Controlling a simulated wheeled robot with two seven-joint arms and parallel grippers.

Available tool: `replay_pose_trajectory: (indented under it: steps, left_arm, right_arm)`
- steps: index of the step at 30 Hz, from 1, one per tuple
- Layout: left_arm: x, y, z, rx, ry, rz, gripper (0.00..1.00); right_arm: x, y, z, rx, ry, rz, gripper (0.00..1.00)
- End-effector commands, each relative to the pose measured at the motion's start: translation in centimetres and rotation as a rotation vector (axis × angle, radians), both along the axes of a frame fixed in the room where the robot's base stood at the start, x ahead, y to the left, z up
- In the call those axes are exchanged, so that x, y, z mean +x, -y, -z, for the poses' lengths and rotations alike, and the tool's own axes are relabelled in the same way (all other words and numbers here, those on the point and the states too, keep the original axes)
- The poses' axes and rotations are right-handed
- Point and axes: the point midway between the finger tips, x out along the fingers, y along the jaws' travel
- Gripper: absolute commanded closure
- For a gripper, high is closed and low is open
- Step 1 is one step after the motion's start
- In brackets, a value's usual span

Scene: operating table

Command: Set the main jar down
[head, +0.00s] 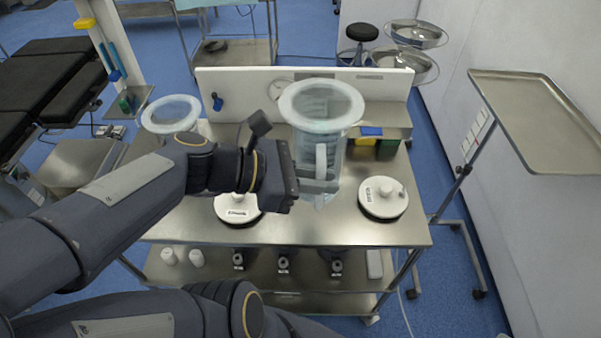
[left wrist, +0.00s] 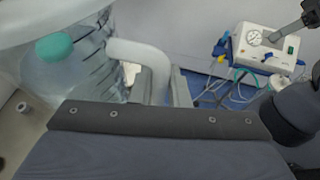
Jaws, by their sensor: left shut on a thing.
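The main jar (head: 330,125) is a tall clear vessel with a wide pale rim and a side handle (head: 321,160). It is upright over the steel cart, right of my left gripper (head: 318,180). That gripper is shut on the jar's handle. In the left wrist view the jar (left wrist: 90,68) fills the upper left, with its white handle (left wrist: 150,60) beyond the gripper's dark body and a teal ball by its wall. I cannot tell whether the jar's base touches the cart, as the gripper and handle hide part of it. My right gripper is not in view.
The steel cart top (head: 300,232) holds two white lids, one at left (head: 237,207) and one at right (head: 383,197). A second clear jar (head: 171,115) stands at the back left. Small bins (head: 388,146) are at the back right. A tray stand (head: 545,115) is at right.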

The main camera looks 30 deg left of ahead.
Motion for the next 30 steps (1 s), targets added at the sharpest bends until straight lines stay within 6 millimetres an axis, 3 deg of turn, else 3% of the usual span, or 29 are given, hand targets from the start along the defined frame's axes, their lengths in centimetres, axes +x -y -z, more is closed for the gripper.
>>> replay_pose_trajectory:
  steps: [11,15,21,30]
  left_arm:
    - [6.5,-4.5,3.7,-0.004,-0.005,0.000,1.00]
    - [8.1,-5.7,6.2,-0.004,-0.006,-0.001,1.00]
    - [9.7,-6.9,8.4,-0.002,-0.002,0.000,1.00]
    - [10.6,-7.5,10.6,-0.003,-0.003,-0.001,1.00]
  right_arm:
    - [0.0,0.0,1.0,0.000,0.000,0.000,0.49]
    - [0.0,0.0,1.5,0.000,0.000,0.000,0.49]
    - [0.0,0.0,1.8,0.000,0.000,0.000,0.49]
    - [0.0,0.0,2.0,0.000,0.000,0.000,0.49]
